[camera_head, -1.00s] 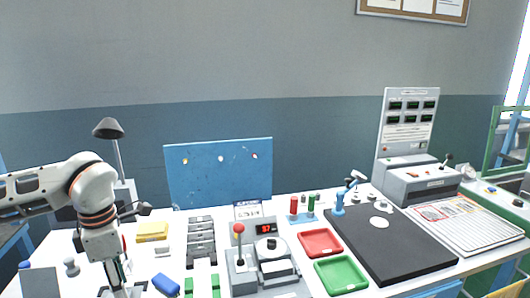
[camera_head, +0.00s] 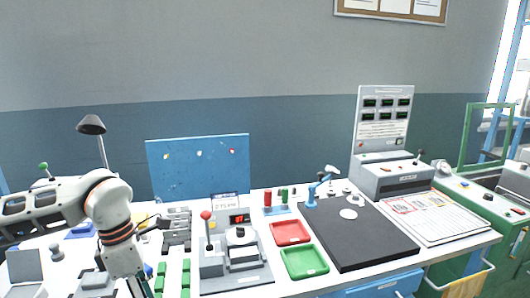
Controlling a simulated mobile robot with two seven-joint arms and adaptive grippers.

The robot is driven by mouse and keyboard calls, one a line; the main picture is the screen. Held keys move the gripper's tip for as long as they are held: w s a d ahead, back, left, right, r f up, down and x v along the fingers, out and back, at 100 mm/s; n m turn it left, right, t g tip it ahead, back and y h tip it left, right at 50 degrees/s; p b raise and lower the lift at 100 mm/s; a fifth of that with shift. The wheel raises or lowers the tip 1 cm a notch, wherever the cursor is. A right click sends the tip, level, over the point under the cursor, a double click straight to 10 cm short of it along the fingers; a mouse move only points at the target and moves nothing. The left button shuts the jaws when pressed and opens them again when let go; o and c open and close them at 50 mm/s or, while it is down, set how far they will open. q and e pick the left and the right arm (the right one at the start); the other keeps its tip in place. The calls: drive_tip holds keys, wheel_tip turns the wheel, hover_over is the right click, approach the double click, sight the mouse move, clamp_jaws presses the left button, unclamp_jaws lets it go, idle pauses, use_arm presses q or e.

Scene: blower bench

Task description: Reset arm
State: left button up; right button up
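My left arm comes in from the left, and its gripper (camera_head: 139,288) points down at the bottom edge of the picture, near the left front part of the white bench (camera_head: 335,279). The fingers are thin, dark and partly cut off by the frame, so I cannot tell whether they are open or shut, or whether they hold anything. My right gripper is not in view.
A grey device with a red-knobbed lever (camera_head: 206,216) stands right of the gripper, beside green blocks (camera_head: 185,272). Red (camera_head: 290,232) and green (camera_head: 304,262) trays and a black mat (camera_head: 365,245) lie further right. A lamp (camera_head: 92,125) rises behind my arm.

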use_arm(q)
drive_tip(key=s+d+f+g+h, duration=0.15)
drive_tip(key=s+d+h, duration=0.35)
drive_tip(key=d, duration=0.7)
drive_tip(key=s+d+g+h, duration=0.2)
drive_tip(key=s+d+h, duration=0.25)
drive_tip(key=d, duration=0.65)
drive_tip(key=w+d+r+n+t+h, duration=0.1)
drive_tip(key=d+r+n+t+h, duration=0.3)
drive_tip(key=d+r+n+h, duration=0.5)
drive_tip(key=w+a+f+n+t+y, duration=0.45)
drive_tip(key=a+f+n+t, duration=0.3)
drive_tip(key=n, duration=0.55)
drive_tip(key=w+a+f+n+t+y, duration=0.45)
drive_tip(key=a+f+n+t, duration=0.35)
drive_tip(key=n, duration=0.4)
drive_tip(key=s+a+f+n+g+y, duration=0.2)
drive_tip(key=s+a+f+n+y, duration=0.2)
drive_tip(key=f, duration=0.7)
drive_tip(key=s+a+f+n+g+y, duration=0.2)
drive_tip(key=s+a+f+n+y, duration=0.2)
drive_tip(key=s+f, duration=0.6)
drive_tip(key=a+f+n, duration=0.2)
drive_tip(key=a, duration=0.1)
drive_tip(key=shift+s+a+g+y, duration=0.3)
drive_tip(key=shift+s+a+y, duration=0.05)
drive_tip(key=shift+s+a, duration=0.05)
drive_tip(key=shift+c, duration=1.2)
drive_tip(key=shift+a, duration=0.1)
